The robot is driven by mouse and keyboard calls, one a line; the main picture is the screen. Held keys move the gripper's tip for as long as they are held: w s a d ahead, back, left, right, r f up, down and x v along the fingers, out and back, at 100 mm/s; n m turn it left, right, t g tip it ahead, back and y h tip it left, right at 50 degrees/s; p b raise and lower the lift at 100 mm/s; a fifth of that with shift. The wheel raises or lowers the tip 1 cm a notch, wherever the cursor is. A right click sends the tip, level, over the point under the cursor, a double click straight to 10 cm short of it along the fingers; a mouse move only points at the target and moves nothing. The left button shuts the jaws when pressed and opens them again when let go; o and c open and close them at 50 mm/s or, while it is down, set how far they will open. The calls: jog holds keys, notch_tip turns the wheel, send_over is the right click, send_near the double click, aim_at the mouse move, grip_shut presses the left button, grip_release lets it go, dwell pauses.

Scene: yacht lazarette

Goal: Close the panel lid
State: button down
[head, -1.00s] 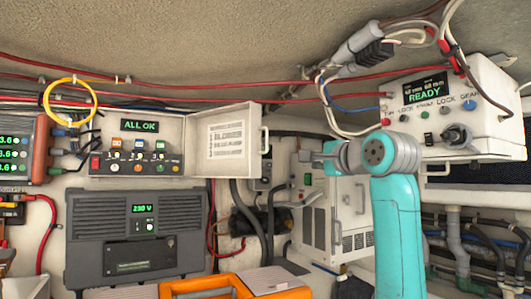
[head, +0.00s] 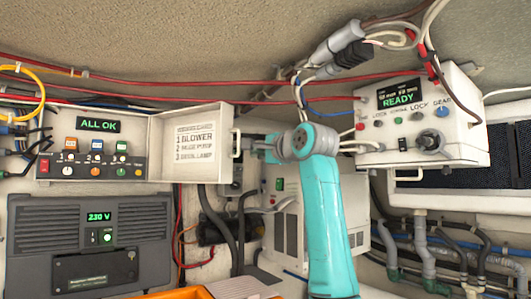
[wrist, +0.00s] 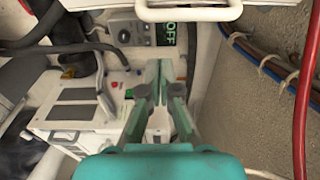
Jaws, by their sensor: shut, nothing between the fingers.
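The switch panel (head: 95,156) is on the wall at the left in the head view, with an "ALL OK" screen and rows of switches. Its white lid (head: 162,143) stands open to the right, showing a printed label inside. A pale handle (head: 236,143) is on the lid's right edge; a pale bar handle (wrist: 188,13) also shows at the top of the wrist view. My gripper (head: 250,144) is just right of the lid's handle. In the wrist view my gripper (wrist: 164,65) has its fingers together and empty, apart from the bar.
A grey 230 V unit (head: 90,245) is below the panel. A white cabinet (head: 290,228) stands behind my arm. A "READY" control box (head: 420,125) hangs at the right. Red cables (head: 200,83) run above the lid; a red cable (wrist: 303,95) shows at the right in the wrist view.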

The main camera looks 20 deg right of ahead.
jog(key=a, duration=0.1)
jog(key=s+a, duration=0.1)
jog(key=a, duration=0.1)
jog(key=shift+s+a, duration=0.25)
jog(key=shift+s, duration=0.15)
